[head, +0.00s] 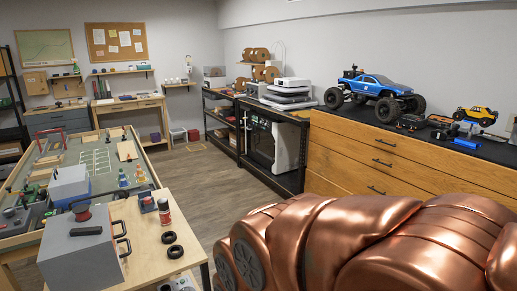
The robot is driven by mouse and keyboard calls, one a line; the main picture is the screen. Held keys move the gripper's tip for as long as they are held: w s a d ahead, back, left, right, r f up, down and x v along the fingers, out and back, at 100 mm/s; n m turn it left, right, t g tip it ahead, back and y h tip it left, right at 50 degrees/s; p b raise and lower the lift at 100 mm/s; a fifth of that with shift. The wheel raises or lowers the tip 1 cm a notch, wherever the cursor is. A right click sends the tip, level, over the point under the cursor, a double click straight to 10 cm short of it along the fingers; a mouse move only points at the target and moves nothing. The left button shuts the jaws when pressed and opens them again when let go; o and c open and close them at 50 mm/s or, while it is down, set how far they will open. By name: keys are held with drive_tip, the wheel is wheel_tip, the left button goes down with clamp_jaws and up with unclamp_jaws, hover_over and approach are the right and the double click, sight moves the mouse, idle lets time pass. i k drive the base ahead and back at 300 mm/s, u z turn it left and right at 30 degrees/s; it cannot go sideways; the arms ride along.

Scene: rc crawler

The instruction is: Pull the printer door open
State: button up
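What looks like the printer (286,148) is a white-sided box standing low in the black rack, near the middle of the head view. Its front (259,138) is dark and faces left; it looks closed, but a handle is too small to make out. My copper-coloured arm fills the lower right of the view, in front of the drawers. My gripper is not in view, so its state and its distance from the printer cannot be seen.
A wooden drawer cabinet (345,157) with a blue toy truck (375,84) on top stands right of the rack. A table with a grey box (80,252) is at the lower left. Grey floor (205,175) lies open between table and rack.

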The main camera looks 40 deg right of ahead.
sight(265, 141)
drive_tip(key=z, duration=0.3)
drive_tip(key=k, duration=0.4)
drive_tip(key=z, duration=1.05)
drive_tip(key=i, duration=2.5)
drive_tip(key=u, duration=0.1)
drive_tip(key=i, duration=2)
drive_tip(key=u, duration=0.8)
drive_tip(key=i, duration=1.75)
drive_tip(key=u, duration=0.65)
drive_tip(key=i, duration=0.9)
drive_tip(key=u, duration=0.2)
